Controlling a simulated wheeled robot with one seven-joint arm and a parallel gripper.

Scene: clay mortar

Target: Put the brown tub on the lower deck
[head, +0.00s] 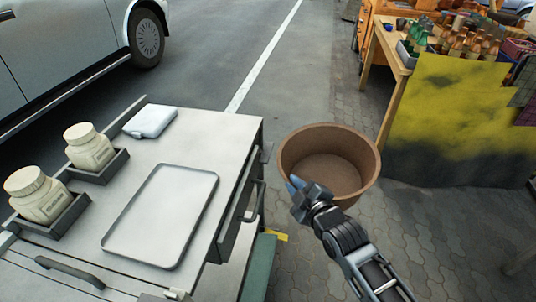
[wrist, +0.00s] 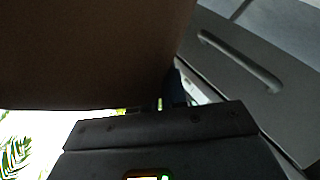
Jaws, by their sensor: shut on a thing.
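The brown tub (head: 330,142) is a wide, empty, round tub, upright and held in the air to the right of the grey cart (head: 232,150). My gripper (head: 297,186) is shut on the near left part of its rim. In the wrist view the tub's brown wall (wrist: 85,50) fills the upper left, and my gripper's fingertips (wrist: 170,95) are mostly hidden against it.
The cart top carries a tray (head: 163,215), a white flat case (head: 150,121) and two lidded jars (head: 88,146) in holders. A side handle (head: 254,203) faces the tub. A stall table (head: 395,60) with bottles stands back right. Paving below is clear.

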